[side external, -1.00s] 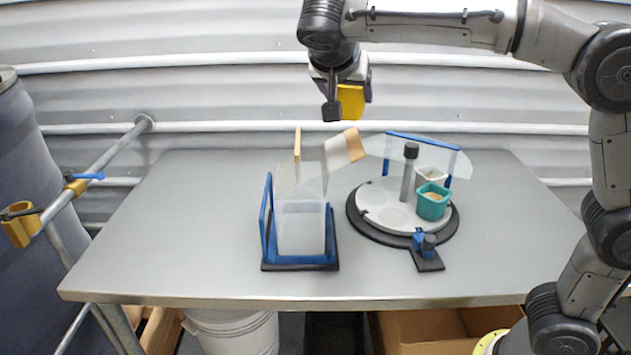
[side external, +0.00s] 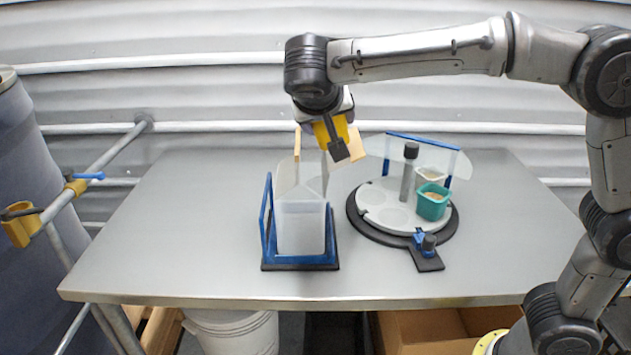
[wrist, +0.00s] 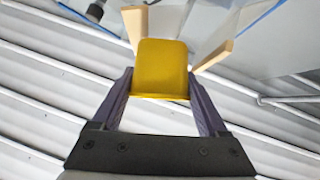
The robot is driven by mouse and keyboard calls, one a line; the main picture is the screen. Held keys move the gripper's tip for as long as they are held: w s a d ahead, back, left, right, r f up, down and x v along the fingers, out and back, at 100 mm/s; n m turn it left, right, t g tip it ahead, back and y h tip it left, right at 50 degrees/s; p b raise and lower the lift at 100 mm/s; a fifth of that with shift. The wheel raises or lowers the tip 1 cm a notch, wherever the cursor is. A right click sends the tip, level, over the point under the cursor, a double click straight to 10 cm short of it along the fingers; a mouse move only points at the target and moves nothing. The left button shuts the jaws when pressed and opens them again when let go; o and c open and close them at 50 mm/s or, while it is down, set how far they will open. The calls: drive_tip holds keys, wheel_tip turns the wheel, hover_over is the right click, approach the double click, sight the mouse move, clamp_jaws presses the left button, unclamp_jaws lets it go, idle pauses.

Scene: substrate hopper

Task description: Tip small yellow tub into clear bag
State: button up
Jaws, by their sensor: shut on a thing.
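The small yellow tub (side external: 329,128) is held in my gripper (side external: 338,140), high above the table. In the wrist view the tub (wrist: 162,68) sits between the two purple fingers of my gripper (wrist: 161,85), its underside or side facing the camera. Its mouth and contents are hidden. The clear bag (side external: 301,222) stands open in a blue frame with a dark base (side external: 300,267). The tub is above and slightly right of the bag's mouth.
A round grey turntable (side external: 385,213) right of the bag holds a teal tub (side external: 433,202) and a white tub (side external: 429,178), both with contents. A dark-topped post (side external: 410,165) and a blue-edged clear screen (side external: 418,148) rise there. The table's left side is clear.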

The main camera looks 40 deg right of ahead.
drive_tip(key=n, duration=0.2)
drive_tip(key=d+n, duration=0.1)
drive_tip(key=shift+s+r+n, duration=0.2)
drive_tip(key=shift+r+n, duration=0.05)
drive_tip(key=shift+n, duration=0.15)
drive_tip(key=n, duration=0.3)
drive_tip(key=shift+d+r+n, duration=0.15)
drive_tip(key=shift+d+n, duration=0.25)
drive_tip(key=n, duration=0.3)
drive_tip(key=shift+w+d+n, duration=0.15)
drive_tip(key=shift+d+n, duration=0.15)
drive_tip(key=shift+n, duration=0.1)
drive_tip(key=shift+w+d+n+h, duration=0.15)
drive_tip(key=shift+n+h, duration=0.15)
drive_tip(key=shift+n, duration=0.9)
drive_tip(key=n, duration=0.2)
drive_tip(key=f+n, duration=0.1)
drive_tip(key=shift+w+n+t, duration=0.3)
drive_tip(key=shift+w+n, duration=0.1)
drive_tip(key=n, duration=0.2)
drive_tip(key=shift+w+f+n, duration=0.15)
drive_tip(key=shift+w+n, duration=0.15)
drive_tip(key=n, duration=0.2)
drive_tip(key=w+n, duration=0.1)
drive_tip(key=n, duration=0.2)
drive_tip(key=shift+w+a+n, duration=0.25)
drive_tip(key=shift+a+n, duration=0.05)
drive_tip(key=shift+n, duration=0.1)
